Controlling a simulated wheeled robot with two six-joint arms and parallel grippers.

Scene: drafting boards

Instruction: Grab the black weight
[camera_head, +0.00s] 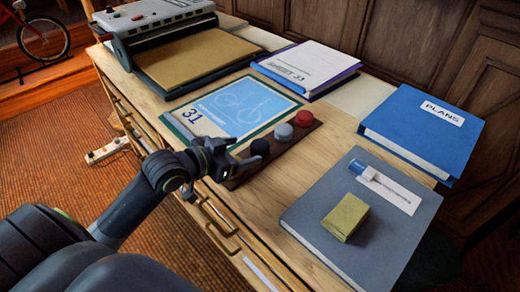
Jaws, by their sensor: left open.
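The black weight (260,147) is a small dark rounded piece at the near left end of a brown wooden strip (287,143). A grey weight (284,132) and a red weight (304,118) stand beside it in a row on the strip. My left gripper (242,157) is open at the near left of the black weight, its fingertips close to it. I cannot tell whether they touch it. My right gripper is not in view.
A bicycle print (240,105) lies behind the strip. A machine (160,25), a white-topped binder (308,65) and a blue PLANS binder (424,128) stand at the back. A grey folder (330,200) with a yellow block (346,216) lies right. Drawer handles (222,238) line the front.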

